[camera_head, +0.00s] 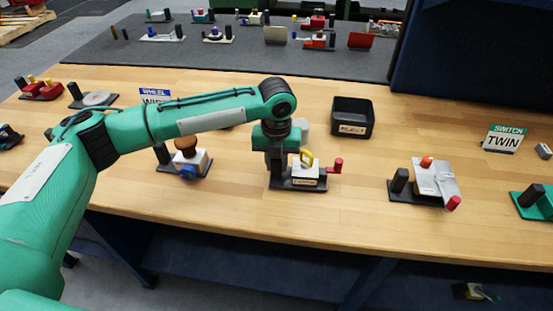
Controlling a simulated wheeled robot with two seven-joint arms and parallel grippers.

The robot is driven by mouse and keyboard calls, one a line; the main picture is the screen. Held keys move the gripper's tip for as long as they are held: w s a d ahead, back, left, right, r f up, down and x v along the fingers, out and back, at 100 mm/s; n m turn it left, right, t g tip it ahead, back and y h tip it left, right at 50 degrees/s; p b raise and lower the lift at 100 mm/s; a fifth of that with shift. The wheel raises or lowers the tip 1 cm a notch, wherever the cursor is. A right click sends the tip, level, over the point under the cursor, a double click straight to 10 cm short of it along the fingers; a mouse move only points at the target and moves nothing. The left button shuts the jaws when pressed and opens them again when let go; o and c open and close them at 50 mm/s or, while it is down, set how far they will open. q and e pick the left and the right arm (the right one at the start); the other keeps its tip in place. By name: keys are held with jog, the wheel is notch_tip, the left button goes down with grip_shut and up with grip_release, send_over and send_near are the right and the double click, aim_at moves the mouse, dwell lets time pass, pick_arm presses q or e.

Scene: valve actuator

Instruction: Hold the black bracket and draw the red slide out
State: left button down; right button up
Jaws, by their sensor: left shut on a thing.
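My left gripper (276,156) points down at the left end of a small valve unit near the middle of the wooden bench. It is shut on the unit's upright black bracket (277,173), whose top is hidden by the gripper. The unit has a dark base plate (290,185), a white block (306,169) with a label, and a yellow handle (307,157) on top. The red slide (335,166) sticks out at the right side of the block, with an upright red knob at its end. My right gripper is not in view.
A black reject bin (352,118) stands behind the unit. A unit with a brown knob (186,143) is to the left, and a unit with a grey plate (435,181) is to the right. Bare bench lies in front and right of the red slide.

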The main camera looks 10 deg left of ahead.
pick_arm(q)
jog(key=shift+s+f, duration=0.1)
jog(key=shift+f, duration=0.4)
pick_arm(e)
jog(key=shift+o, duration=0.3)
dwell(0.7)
